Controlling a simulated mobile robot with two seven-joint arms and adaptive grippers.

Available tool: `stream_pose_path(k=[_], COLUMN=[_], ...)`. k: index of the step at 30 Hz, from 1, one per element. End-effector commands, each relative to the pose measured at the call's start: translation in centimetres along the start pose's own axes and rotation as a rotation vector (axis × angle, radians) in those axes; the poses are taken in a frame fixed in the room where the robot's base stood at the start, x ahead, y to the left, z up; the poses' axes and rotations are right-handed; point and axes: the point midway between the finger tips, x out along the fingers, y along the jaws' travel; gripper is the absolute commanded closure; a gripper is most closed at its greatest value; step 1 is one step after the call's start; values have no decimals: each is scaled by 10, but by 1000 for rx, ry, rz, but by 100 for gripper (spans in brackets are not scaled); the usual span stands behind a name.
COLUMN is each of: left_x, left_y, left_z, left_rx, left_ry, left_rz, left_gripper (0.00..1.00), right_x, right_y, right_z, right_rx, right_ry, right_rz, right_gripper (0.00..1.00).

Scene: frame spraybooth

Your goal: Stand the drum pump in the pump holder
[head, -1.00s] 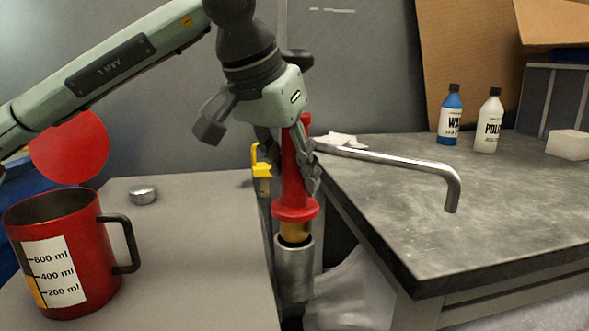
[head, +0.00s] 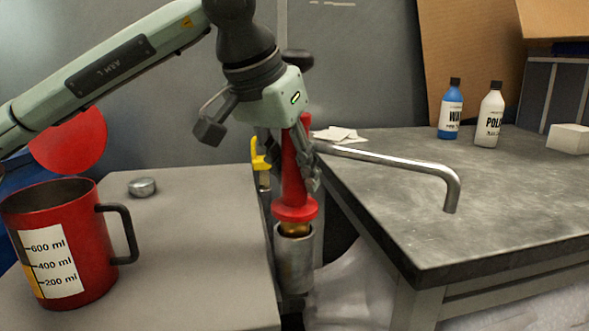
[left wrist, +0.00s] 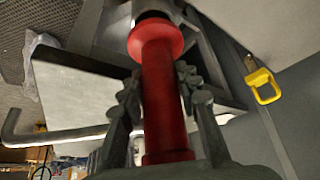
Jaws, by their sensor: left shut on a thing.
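The drum pump (head: 293,190) has a red body with a wide red collar, a brass lower part and a long bent metal spout pointing right. It stands roughly upright. My left gripper (head: 297,170) is shut on its red body above the collar. The brass end goes into the mouth of the pump holder (head: 293,262), a grey metal cup beside the left table. A short band of brass shows between collar and rim. In the left wrist view the fingers (left wrist: 160,93) flank the red pump body (left wrist: 165,110). My right gripper is not in view.
A red measuring mug (head: 85,235) and a small metal lid (head: 142,187) are on the left table (head: 190,250). A yellow-handled item (head: 260,155) is behind the pump. The right bench (head: 400,200) holds a blue bottle (head: 450,112), a white bottle (head: 490,115) and a white block (head: 568,139).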

Motion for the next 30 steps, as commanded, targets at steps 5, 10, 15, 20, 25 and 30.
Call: stream_pose_path(k=[5, 10, 15, 20, 25, 30], left_x=[-1, 2, 4, 6, 9, 11], left_y=[0, 0, 0, 0, 0, 0], left_z=[-1, 0, 1, 2, 4, 5], left_rx=[-1, -1, -1, -1, -1, -1], left_ry=[11, 11, 11, 11, 11, 11], left_rz=[1, 1, 1, 1, 1, 1], left_gripper=[100, 100, 100, 100, 100, 100], right_x=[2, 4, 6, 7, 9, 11], right_y=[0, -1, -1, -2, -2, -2], right_z=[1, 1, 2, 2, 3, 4], right_rx=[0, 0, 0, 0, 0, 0], right_ry=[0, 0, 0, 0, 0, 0], right_rz=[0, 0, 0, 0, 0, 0], right_gripper=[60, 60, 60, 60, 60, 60])
